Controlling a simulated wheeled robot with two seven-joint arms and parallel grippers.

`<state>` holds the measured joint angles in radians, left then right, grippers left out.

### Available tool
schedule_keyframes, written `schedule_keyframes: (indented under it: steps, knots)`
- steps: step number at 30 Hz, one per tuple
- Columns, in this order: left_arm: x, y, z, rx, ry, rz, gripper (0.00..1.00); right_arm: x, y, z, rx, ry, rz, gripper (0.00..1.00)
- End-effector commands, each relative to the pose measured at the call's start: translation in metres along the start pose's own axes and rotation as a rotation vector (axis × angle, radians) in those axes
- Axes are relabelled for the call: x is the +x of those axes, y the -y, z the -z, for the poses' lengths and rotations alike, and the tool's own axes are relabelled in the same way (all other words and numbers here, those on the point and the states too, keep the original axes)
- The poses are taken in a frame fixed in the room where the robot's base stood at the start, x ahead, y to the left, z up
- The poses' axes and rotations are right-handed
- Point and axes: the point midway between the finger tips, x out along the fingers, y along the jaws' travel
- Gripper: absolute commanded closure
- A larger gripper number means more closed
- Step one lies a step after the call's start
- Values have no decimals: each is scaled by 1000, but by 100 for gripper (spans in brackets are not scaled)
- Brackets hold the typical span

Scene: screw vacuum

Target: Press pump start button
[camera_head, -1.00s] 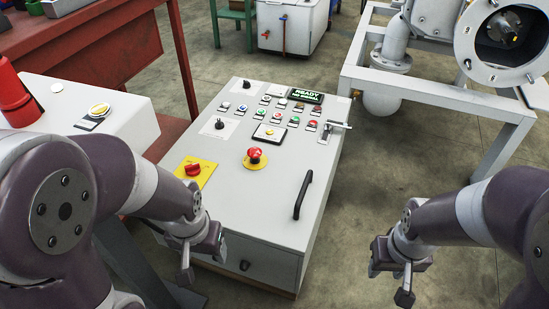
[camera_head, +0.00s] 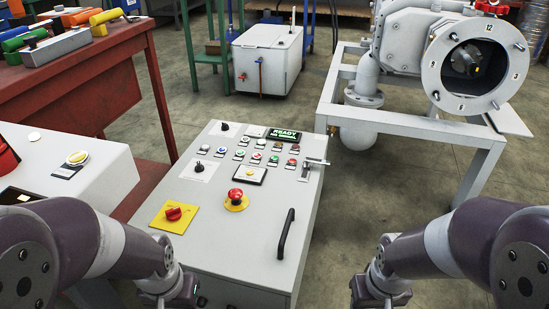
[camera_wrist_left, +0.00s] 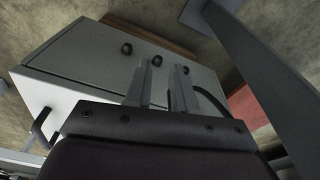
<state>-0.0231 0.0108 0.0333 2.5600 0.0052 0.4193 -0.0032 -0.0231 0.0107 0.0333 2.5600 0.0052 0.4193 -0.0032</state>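The grey control console (camera_head: 228,225) stands in front of me. Its top carries rows of small coloured buttons (camera_head: 257,156) below a green-lit display (camera_head: 285,134) reading "READY". The labels are too small to read, so I cannot tell which button is pump start. My left gripper (camera_head: 172,300) is low by the console's front left edge, cut by the frame bottom. In the left wrist view its fingers (camera_wrist_left: 160,85) are apart and empty, with the console's side panel (camera_wrist_left: 90,65) beyond. My right gripper (camera_head: 378,303) is right of the console; its fingertips are out of frame.
A red mushroom button (camera_head: 236,196), a red rotary switch (camera_head: 174,213) and a black handle (camera_head: 286,234) stand up from the console. A metal latch (camera_head: 314,165) is at its right edge. A white side box (camera_head: 110,175) is left; a pipe frame (camera_head: 400,125) stands behind right.

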Motion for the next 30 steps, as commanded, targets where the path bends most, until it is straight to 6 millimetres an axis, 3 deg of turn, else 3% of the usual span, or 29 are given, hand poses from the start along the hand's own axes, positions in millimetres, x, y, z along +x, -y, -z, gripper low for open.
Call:
schedule_keyframes:
  steps: [1,2,30]
  knots:
    - [0,0,0,0,0,0,93,0,0,0,0,0,0,57]
    - [0,0,0,0,0,0,100,0,0,0,0,0,0,57]
    - [0,0,0,0,0,0,100,0,0,0,0,0,0,57]
